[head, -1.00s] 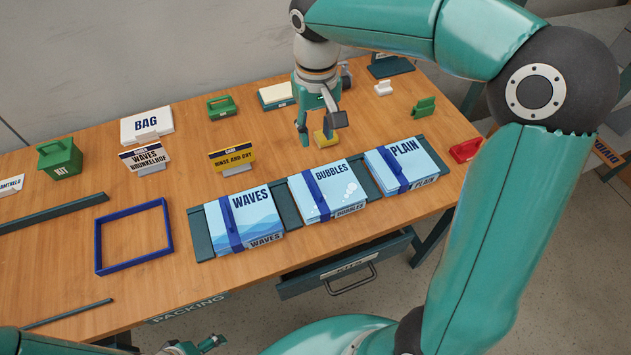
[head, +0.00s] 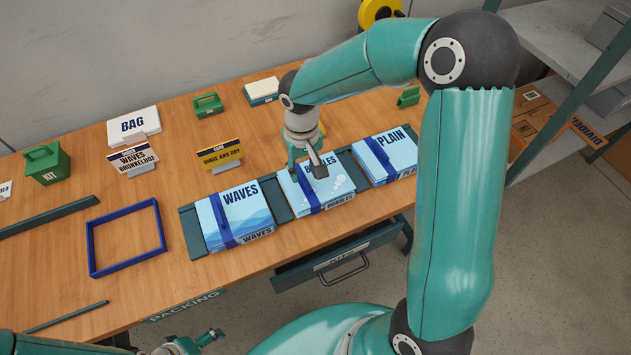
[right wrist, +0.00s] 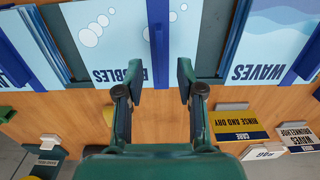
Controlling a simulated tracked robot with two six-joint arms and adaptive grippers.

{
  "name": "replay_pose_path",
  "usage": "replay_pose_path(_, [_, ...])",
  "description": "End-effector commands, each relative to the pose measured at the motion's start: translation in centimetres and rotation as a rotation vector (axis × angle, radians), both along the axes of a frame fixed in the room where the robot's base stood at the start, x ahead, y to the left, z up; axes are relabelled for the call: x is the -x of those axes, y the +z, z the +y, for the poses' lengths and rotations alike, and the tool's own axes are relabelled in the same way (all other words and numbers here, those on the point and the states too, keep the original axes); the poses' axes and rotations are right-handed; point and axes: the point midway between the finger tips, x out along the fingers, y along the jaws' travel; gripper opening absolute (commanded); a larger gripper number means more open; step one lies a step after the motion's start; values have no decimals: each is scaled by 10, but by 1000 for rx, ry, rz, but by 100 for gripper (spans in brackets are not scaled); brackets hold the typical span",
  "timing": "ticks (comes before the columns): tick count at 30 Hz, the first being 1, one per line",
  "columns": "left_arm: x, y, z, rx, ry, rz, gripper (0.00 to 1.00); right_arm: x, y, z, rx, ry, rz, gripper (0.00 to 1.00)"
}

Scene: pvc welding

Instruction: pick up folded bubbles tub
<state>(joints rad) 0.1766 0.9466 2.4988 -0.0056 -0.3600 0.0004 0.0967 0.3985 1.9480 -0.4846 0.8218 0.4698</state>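The folded bubbles tub (head: 332,192) is a flat light-blue pack with a dark blue strap, lying in the middle of a dark green rack between the waves pack (head: 246,212) and the plain pack (head: 385,153). My right gripper (head: 306,174) is above it, pointing down, and hides part of its lettering. In the right wrist view the bubbles pack (right wrist: 95,35) lies beyond the open fingers (right wrist: 158,80), with its strap (right wrist: 158,35) lined up between them. I cannot tell whether the fingers touch it. My left gripper (head: 205,340) is low at the bottom edge, away from the table.
A blue frame (head: 126,237) lies left of the rack (head: 190,232). The yellow rinse and dry card (head: 219,154) and other signs stand behind the waves pack. A drawer (head: 335,262) sticks out below the table's front edge.

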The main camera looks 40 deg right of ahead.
Motion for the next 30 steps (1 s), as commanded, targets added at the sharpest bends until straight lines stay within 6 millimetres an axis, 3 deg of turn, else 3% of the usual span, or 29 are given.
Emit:
replay_pose_path(6, [0, 4, 0, 0, 0, 0, 82, 0, -22, 1, -1, 0, 1, 38])
replay_pose_path(13, [0, 3, 0, 0, 0, 0, 82, 0, -23, 0, -1, 0, -1, 38])
replay_pose_path(20, [0, 3, 0, 0, 0, 0, 82, 0, -23, 0, -1, 0, -1, 0])
replay_pose_path(30, [0, 3, 0, 0, 0, 0, 82, 0, -22, 0, -1, 0, -1, 0])
